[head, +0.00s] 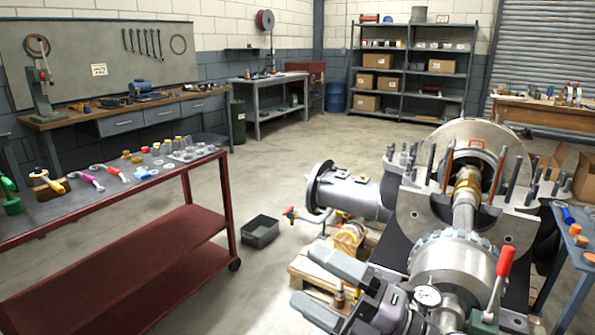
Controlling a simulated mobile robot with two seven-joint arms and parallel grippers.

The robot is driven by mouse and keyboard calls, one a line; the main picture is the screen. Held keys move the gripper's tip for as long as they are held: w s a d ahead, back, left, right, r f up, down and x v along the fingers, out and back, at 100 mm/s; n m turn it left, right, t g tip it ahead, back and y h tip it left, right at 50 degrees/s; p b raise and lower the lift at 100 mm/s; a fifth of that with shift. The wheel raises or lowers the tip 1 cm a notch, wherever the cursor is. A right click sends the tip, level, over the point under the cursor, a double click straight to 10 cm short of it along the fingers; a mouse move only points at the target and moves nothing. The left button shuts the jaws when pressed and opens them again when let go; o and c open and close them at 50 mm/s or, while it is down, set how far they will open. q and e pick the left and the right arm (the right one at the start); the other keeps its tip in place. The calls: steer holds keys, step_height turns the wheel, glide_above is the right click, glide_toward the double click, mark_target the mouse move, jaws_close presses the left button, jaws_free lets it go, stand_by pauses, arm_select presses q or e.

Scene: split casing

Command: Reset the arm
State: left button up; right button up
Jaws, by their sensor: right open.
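My right gripper (305,276) is at the lower middle of the head view, with its two grey fingers pointing left. A lever with a red handle (506,262) stands at the lower right, close to my right arm. I cannot tell whether the arm touches the casing. My left gripper is not in view.
A red cart (150,245) with tools and small parts stands on the left. A blue table (573,262) is at the right edge. The floor between cart and casing is mostly clear.

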steer(key=d+f+m+t+h, duration=0.3)
steer(key=d+f+m+h, duration=0.2)
steer(key=d+m+h, duration=0.55)
steer(key=d+f+m+t+h, duration=0.3)
steer(key=d+f+m+h, duration=0.3)
steer(key=m, duration=0.7)
steer(key=s+d+f+m+g+h, duration=0.1)
steer(key=s+d+f+m+g, duration=0.15)
steer(key=s+f+g, duration=0.6)
steer(key=s+d+f+m+g+h, duration=0.1)
steer(key=s+f+m+g, duration=0.4)
steer(key=s, duration=0.7)
steer(key=w+a+f+n+t+y+p, duration=0.2)
steer(key=w+f+t, duration=0.4)
steer(key=f+t, duration=0.2)
steer(key=shift+a+n, duration=0.25)
steer(key=shift+n, duration=0.15)
steer(key=shift+r, duration=0.15)
